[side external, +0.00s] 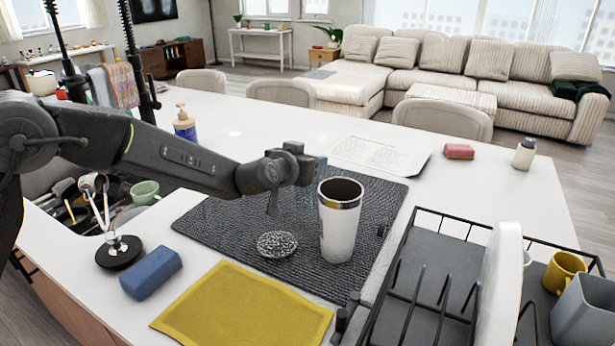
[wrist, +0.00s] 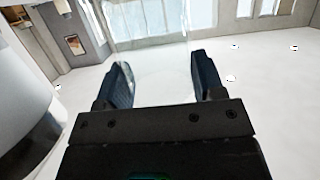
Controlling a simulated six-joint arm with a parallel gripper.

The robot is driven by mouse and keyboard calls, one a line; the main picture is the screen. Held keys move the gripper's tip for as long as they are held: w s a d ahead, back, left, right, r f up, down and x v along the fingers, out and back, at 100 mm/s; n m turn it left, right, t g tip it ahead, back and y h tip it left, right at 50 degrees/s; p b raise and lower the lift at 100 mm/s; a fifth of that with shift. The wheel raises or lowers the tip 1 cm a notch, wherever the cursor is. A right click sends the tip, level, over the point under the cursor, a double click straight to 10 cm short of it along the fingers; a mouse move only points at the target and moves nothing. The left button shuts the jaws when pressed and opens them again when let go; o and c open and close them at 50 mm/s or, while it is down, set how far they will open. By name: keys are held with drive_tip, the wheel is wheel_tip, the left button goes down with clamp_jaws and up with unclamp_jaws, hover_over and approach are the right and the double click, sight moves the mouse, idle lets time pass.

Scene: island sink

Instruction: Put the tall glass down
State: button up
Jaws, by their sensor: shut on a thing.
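The tall glass is clear and hard to make out. In the wrist view the glass (wrist: 155,65) stands between the two dark blue fingers of my gripper (wrist: 158,80), which is shut on it. In the side view my gripper (side external: 314,170) is over the dark textured mat (side external: 220,220), behind and left of a white tumbler with a steel rim (side external: 338,235). There the glass is only a faint bluish shape below the fingers. I cannot tell whether its base touches the mat.
A metal scrubber (side external: 277,244) lies on the mat close to the tumbler. A yellow cloth (side external: 240,310) and a blue sponge (side external: 151,272) lie in front. A black dish rack (side external: 430,275) stands at right, the sink with dishes at left. A soap bottle (side external: 184,125) stands behind.

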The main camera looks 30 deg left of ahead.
drive_tip(key=s+a+r, duration=0.3)
drive_tip(key=a+r, duration=0.4)
drive_tip(key=a, duration=0.4)
drive_tip(key=s+a+f, duration=0.6)
drive_tip(key=s+f, duration=0.1)
drive_tip(key=f, duration=0.3)
drive_tip(key=w+d+r+m+g+h, duration=0.1)
drive_tip(key=w+d+r+m+h, duration=0.3)
drive_tip(key=d, duration=0.5)
drive_tip(key=w+d+r+m+g+h, duration=0.1)
drive_tip(key=w+d+r+h, duration=0.1)
drive_tip(key=w+d+r, duration=0.45)
drive_tip(key=w+d+r+m+g+h, duration=0.1)
drive_tip(key=w+d+r+m+h, duration=0.35)
drive_tip(key=d, duration=0.75)
drive_tip(key=d+g+h, duration=0.1)
drive_tip(key=d+g, duration=0.2)
drive_tip(key=d, duration=0.6)
drive_tip(key=s+d+f+m+g+h, duration=0.2)
drive_tip(key=s+d+f+m+g, duration=0.2)
drive_tip(key=s+d+f, duration=0.4)
drive_tip(key=shift+s+d+f+m, duration=0.45)
drive_tip(key=shift+d+f, duration=1.4)
drive_tip(key=shift+f, duration=0.4)
